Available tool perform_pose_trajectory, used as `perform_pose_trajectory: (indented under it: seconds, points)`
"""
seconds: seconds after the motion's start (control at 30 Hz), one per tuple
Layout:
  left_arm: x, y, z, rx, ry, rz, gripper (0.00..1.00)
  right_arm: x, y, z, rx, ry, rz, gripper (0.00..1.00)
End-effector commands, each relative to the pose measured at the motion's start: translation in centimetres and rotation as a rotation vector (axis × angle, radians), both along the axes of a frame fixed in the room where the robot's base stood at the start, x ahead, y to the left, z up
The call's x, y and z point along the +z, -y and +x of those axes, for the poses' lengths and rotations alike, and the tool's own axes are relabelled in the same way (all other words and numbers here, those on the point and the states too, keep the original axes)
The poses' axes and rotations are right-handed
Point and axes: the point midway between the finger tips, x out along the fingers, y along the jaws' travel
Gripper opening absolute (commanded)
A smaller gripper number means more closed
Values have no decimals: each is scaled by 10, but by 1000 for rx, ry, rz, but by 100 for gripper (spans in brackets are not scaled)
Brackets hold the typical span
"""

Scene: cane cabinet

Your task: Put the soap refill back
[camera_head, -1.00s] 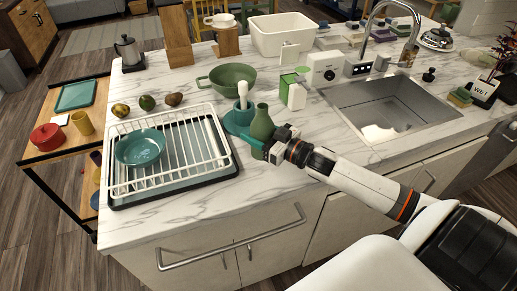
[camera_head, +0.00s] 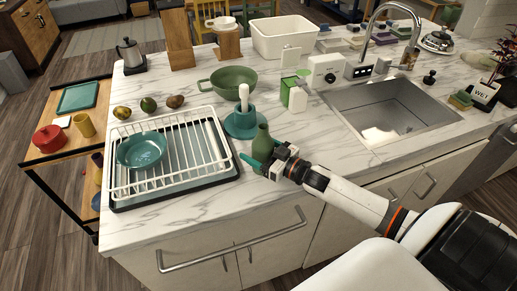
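A green narrow-necked bottle (camera_head: 262,142), which looks like the soap refill, is upright near the front edge of the counter. My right gripper (camera_head: 268,162) reaches in from the right and is shut around its lower body. The gripper hides part of the bottle, and I cannot tell whether its base touches the counter. My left gripper is out of view.
A teal holder with a white-handled brush (camera_head: 243,122) stands just behind the bottle. A white dish rack (camera_head: 215,140) with a teal bowl (camera_head: 141,150) is to the left.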

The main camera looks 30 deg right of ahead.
Motion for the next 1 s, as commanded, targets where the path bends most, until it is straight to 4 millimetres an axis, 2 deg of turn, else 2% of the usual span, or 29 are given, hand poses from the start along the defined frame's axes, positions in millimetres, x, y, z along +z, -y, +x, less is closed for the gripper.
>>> perform_pose_trajectory:
  seconds: [0.23, 0.37, 0.8, 1.0]
  points:
    - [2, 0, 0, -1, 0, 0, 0, 3, 0, 0, 0, 0, 0, 78]
    - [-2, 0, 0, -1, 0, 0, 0, -1, 4, -11, -1, -4, 1, 78]
    - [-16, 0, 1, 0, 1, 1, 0, 0, 31, -88, 0, -4, 0, 78]
    - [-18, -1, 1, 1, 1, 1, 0, 1, 39, -108, 0, -2, 0, 78]
